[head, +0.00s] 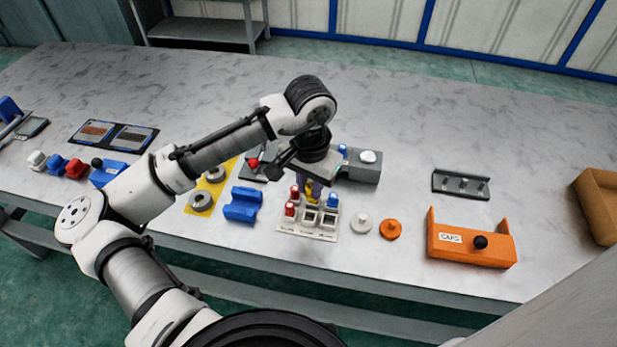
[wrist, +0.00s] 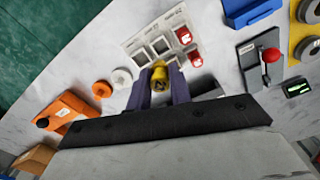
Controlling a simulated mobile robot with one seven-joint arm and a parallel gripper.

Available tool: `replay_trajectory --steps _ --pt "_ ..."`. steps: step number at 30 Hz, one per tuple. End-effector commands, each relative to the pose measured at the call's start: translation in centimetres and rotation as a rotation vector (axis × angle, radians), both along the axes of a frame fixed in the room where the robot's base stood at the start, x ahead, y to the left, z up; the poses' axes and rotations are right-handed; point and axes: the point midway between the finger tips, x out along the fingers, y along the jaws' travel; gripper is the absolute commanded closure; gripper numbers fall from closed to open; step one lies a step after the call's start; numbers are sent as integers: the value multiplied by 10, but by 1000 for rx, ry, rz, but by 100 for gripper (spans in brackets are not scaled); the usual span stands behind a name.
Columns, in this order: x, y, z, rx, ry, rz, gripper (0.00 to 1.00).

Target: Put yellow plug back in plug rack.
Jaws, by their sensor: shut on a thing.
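The yellow plug (head: 309,192) is between the fingers of my gripper (head: 307,184), which is shut on it. In the wrist view the fingers (wrist: 160,88) stand on either side of the yellow plug (wrist: 159,76). The white plug rack (head: 296,232) is at the near middle of the table and also shows in the wrist view (wrist: 136,46). Red plugs (head: 290,209) stand in its left side and a blue plug (head: 333,200) at its back right. Several square sockets show empty. The yellow plug is at the rack's back; whether its lower end touches the rack is hidden.
A white knobbed disc (head: 361,227) and an orange one (head: 390,230) lie right of the rack. An orange caps holder (head: 470,247) is farther right. A blue block (head: 242,205) lies left. A grey unit (head: 362,168) stands close behind my gripper.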

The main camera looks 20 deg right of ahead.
Motion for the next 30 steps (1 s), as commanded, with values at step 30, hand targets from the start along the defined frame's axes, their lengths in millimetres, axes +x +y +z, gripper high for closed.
replay_trajectory --steps 30 --pt "1 1 -66 1 0 -1 99"
